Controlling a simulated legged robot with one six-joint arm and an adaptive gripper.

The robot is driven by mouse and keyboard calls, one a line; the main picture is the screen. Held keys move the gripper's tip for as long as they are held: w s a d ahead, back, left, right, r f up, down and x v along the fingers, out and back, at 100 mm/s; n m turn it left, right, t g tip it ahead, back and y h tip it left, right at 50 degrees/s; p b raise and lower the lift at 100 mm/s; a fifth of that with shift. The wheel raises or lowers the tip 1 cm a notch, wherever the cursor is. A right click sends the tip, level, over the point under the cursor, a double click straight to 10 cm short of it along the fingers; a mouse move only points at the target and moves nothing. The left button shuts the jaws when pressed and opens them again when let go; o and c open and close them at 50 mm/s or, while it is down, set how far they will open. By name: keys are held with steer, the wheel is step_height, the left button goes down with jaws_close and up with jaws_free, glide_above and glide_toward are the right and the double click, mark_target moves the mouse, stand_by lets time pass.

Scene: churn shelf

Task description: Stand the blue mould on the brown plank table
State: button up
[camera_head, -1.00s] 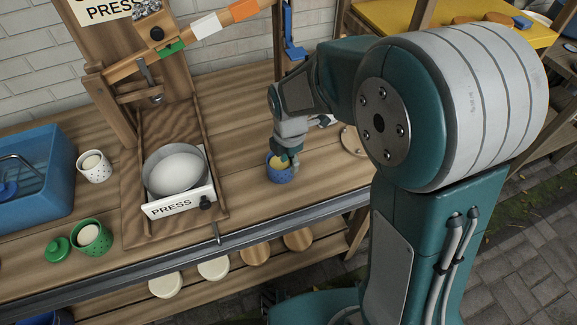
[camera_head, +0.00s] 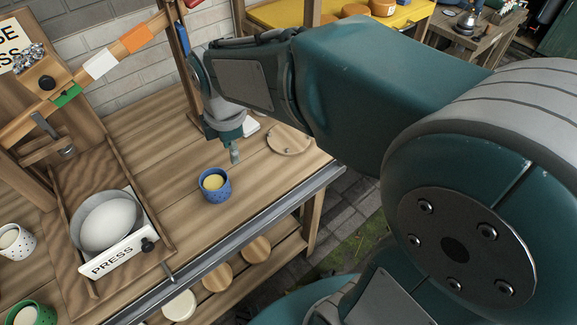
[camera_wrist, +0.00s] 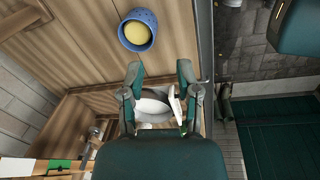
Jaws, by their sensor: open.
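The blue mould (camera_head: 214,186), a spotted cup with a pale yellow filling, stands upright on the brown plank table (camera_head: 163,122) beside the press. It also shows in the wrist view (camera_wrist: 137,33), beyond my fingertips. My gripper (camera_head: 235,155) hangs just behind and to the right of the mould in the head view, clear of it. In the wrist view my gripper (camera_wrist: 159,72) has its two fingers spread wide, with nothing held between them.
The press tray with a pale round basin (camera_head: 106,222) is left of the mould. A white spotted cup (camera_head: 16,241) and a green cup (camera_head: 32,314) stand further left. A round wooden board (camera_head: 289,139) lies to the right. Bare planks surround the mould.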

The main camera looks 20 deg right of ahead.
steer(key=s+d+r+m+t, duration=0.2)
steer(key=s+d+m, duration=0.2)
steer(key=m, duration=0.5)
steer(key=s+d+r+m+t, duration=0.2)
steer(key=s+d+m, duration=0.2)
steer(key=s+m, duration=0.5)
steer(key=shift+s+m, duration=0.2)
steer(key=shift+m, duration=0.1)
steer(key=shift+a+r, duration=0.1)
